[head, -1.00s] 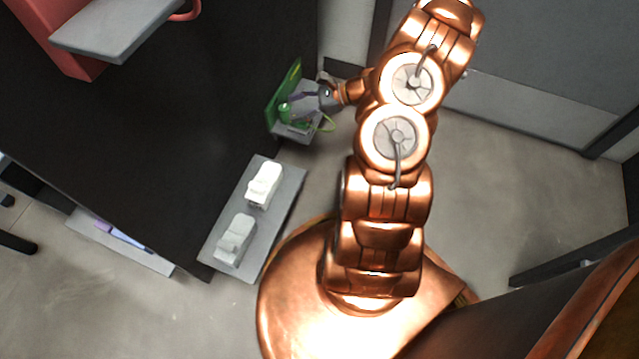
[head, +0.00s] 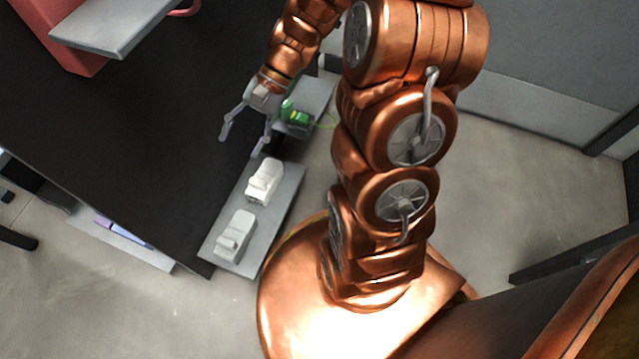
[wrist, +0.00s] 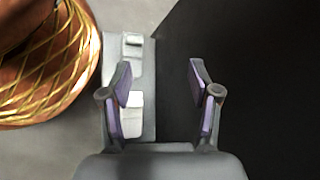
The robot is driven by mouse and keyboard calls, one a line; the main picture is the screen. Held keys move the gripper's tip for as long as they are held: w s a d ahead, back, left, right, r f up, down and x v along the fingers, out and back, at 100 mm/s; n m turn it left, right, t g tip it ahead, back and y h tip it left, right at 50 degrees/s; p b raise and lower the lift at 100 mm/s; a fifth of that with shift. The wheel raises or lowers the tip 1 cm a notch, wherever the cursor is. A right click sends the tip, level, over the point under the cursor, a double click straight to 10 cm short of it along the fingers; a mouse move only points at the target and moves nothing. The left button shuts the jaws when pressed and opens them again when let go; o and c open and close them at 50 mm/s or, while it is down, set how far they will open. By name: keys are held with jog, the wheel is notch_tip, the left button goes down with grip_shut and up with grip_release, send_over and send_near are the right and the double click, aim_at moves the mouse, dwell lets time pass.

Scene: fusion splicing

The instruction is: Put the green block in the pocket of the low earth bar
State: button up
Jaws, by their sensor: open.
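The green block (head: 297,112) shows in the head view on a grey bar (head: 312,92) at the table's right edge. A thin yellow-green wire runs beside it. I cannot tell whether the block sits in a pocket, as the fit is too small to see. My gripper (head: 241,143) is open and empty over the dark table edge, left of and apart from the block. In the wrist view my gripper (wrist: 160,78) has its fingers spread with nothing between them, and the green block is out of view.
A grey shelf (head: 222,250) holds two white fittings (head: 264,181) (head: 235,232) along the table edge; it also shows in the wrist view (wrist: 148,60). The dark tabletop (head: 120,130) is largely clear. A red stand with a grey plate (head: 110,28) is at upper left.

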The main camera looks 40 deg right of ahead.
jog(key=s+d+r+n+h, duration=0.1)
jog(key=s+r+n+h, duration=0.1)
jog(key=s, duration=0.5)
jog(key=s+d+r+n+g+h, duration=0.1)
jog(key=s+r+n+h, duration=0.1)
jog(key=s+n+h, duration=0.2)
jog(key=s+d+r+n+h, duration=0.1)
jog(key=s+n+h, duration=0.2)
jog(key=s, duration=0.6)
jog(key=shift+s+d+r+n+g+h, duration=0.25)
jog(key=shift+s+r+n+g+h, duration=0.05)
jog(key=shift+s+r+g+h, duration=0.1)
notch_tip(320, 180, up, 40)
jog(key=w+t+p, duration=0.1)
jog(key=p, duration=3.7)
jog(key=shift+t, duration=0.4)
jog(key=shift+d+f, duration=0.1)
